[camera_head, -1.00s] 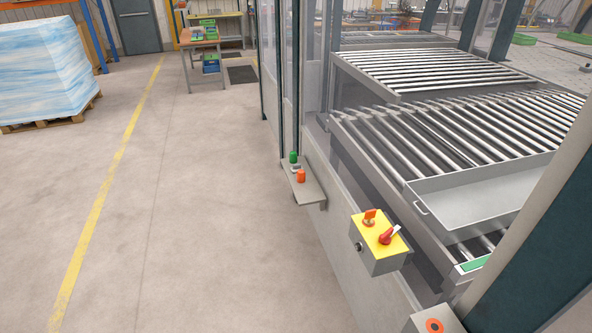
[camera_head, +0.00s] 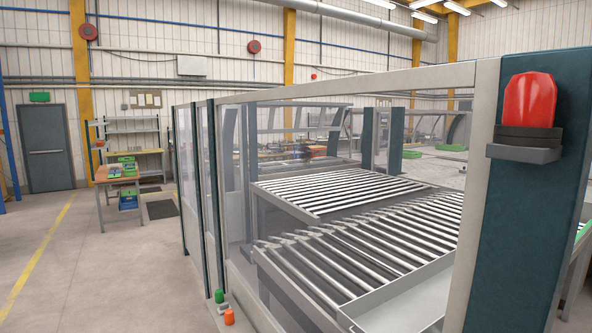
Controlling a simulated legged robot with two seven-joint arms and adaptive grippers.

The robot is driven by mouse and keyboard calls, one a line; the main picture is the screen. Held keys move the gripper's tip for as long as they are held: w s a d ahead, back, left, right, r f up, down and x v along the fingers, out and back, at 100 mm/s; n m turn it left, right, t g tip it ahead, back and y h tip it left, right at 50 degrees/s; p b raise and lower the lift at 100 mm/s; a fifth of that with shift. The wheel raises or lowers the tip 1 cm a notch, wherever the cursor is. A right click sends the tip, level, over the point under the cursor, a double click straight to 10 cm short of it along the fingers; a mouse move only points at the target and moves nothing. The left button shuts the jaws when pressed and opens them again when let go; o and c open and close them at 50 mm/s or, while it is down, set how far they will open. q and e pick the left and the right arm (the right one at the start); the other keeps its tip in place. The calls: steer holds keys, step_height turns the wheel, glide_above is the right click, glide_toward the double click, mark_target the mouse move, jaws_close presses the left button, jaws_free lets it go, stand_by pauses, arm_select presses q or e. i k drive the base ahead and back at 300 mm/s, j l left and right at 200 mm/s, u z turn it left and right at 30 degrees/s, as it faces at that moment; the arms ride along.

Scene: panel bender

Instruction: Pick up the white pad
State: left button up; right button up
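I cannot make out a white pad in the head view. Neither of my grippers shows in the picture. A grey metal tray (camera_head: 405,306) lies on the near end of the roller conveyor (camera_head: 375,238), behind the clear guard panels, and is cut off by the bottom edge. A green bottle or button (camera_head: 219,296) and an orange one (camera_head: 229,317) stand on a small ledge at the bottom of the fence.
A dark post with a red beacon (camera_head: 530,100) stands close at the right. A guard fence (camera_head: 207,190) encloses the rollers. A workbench (camera_head: 118,178) with green and blue bins stands at the back left. The floor (camera_head: 110,270) at the left is clear.

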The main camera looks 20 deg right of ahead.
mark_target(224, 306)
steer(key=i+j+u, duration=0.3)
steer(key=i, duration=0.2)
steer(key=i+u, duration=0.25)
steer(key=i, duration=0.2)
steer(key=i+j, duration=0.1)
steer(key=i, duration=0.9)
steer(key=i+j, duration=0.15)
steer(key=i, duration=0.85)
